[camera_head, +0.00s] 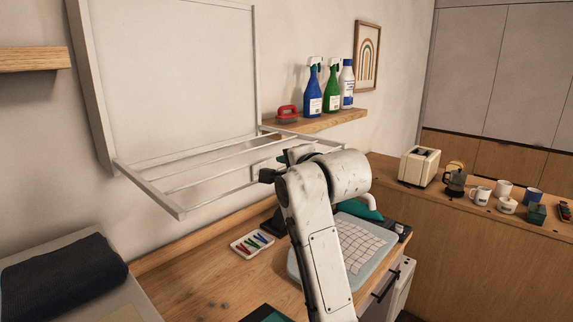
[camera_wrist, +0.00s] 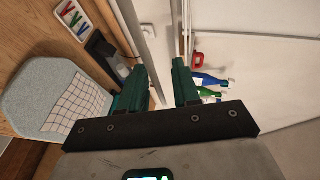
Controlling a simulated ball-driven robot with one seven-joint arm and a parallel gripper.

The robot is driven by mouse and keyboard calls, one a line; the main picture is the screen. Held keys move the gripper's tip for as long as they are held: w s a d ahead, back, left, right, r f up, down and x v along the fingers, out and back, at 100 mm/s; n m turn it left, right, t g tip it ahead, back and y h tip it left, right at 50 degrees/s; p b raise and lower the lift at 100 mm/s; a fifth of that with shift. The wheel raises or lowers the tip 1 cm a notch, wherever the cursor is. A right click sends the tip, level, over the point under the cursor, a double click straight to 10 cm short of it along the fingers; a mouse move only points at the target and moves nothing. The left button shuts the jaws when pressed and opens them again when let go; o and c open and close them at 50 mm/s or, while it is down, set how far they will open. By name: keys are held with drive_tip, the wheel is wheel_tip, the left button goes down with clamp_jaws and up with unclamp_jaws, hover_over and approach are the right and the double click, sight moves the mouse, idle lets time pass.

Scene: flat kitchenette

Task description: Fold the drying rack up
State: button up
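The white drying rack (camera_head: 180,212) is mounted on the wall at the left and centre of the head view. Its barred frame stands out from the wall, below an upright white panel (camera_head: 175,75). My gripper (camera_head: 298,155) is at the right end of the barred frame in the head view, mostly hidden by my arm. In the wrist view my gripper (camera_wrist: 160,68) has its two green fingers apart. A white bar of the rack (camera_wrist: 148,55) runs through the gap between them. I cannot tell whether either finger touches it.
A wooden shelf (camera_head: 325,122) holds spray bottles (camera_head: 313,92) and a red brush (camera_head: 287,113). Below the rack are a clothespin tray (camera_head: 252,243) and an ironing board (camera_head: 377,262) with a checked cloth. A toaster (camera_head: 419,166) and mugs stand on the right counter.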

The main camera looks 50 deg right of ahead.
drive_tip(key=shift+w+d+f, duration=0.1)
drive_tip(key=shift+w, duration=0.1)
clamp_jaws()
idle(1.4)
